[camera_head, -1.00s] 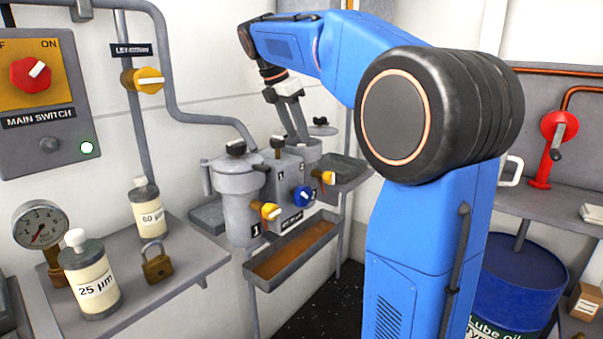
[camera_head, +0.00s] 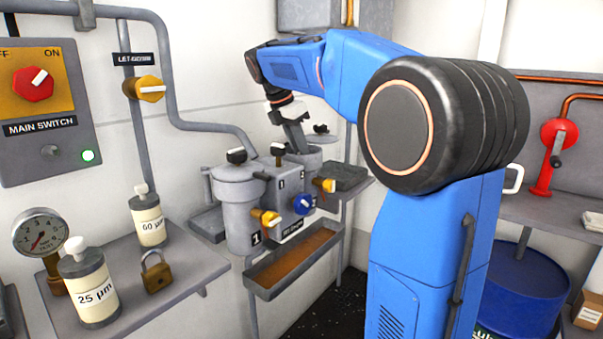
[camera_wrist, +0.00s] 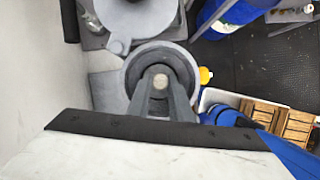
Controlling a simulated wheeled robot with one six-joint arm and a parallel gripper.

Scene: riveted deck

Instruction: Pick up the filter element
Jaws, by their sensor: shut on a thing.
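My gripper (camera_wrist: 161,88) points down into an open round filter housing (camera_wrist: 186,60), its fingers shut on a small pale round top between them. I take this to be the filter element (camera_wrist: 160,80); the rest of it is hidden by the fingers and the housing. In the head view my gripper (camera_head: 297,140) reaches down into the rear housing (camera_head: 307,158), behind the closed front housing marked 1 (camera_head: 238,208). The element itself is not visible there.
Yellow-handled valves (camera_head: 267,217) and a blue knob (camera_head: 304,203) sit on the filter block. A drip tray (camera_head: 290,262) hangs below. A grey side tray (camera_head: 345,176) is at right. Bottles (camera_head: 92,287) and a padlock (camera_head: 155,272) stand on the left shelf.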

